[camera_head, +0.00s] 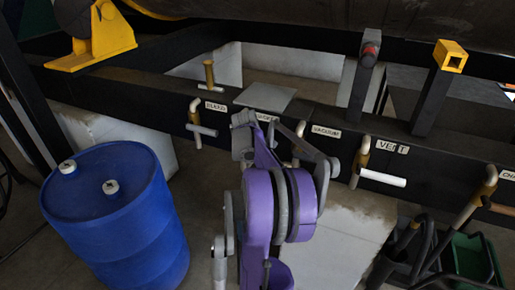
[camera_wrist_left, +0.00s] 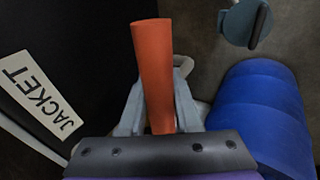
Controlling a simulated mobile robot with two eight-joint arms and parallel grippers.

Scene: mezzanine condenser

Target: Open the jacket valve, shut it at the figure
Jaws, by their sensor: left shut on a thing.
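In the left wrist view an orange-red valve handle (camera_wrist_left: 153,70) stands between the grey fingers of my left gripper (camera_wrist_left: 158,115), which is shut on it. The white JACKET label (camera_wrist_left: 40,95) lies to the left of the handle on a dark beam. In the head view my purple arm fills the middle and reaches the beam. It hides the jacket handle and most of the jacket label (camera_head: 267,117). My left gripper (camera_head: 243,128) is only partly visible there. I cannot read a figure or the valve's opening in either view. My right gripper is not in view.
Other valve handles line the dark beam: a white one (camera_head: 202,130) at left, a white one below VENT (camera_head: 382,177), and a brown one (camera_head: 500,208) at far right. A blue drum (camera_head: 117,222) stands at left. A green bin (camera_head: 472,260) is at lower right.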

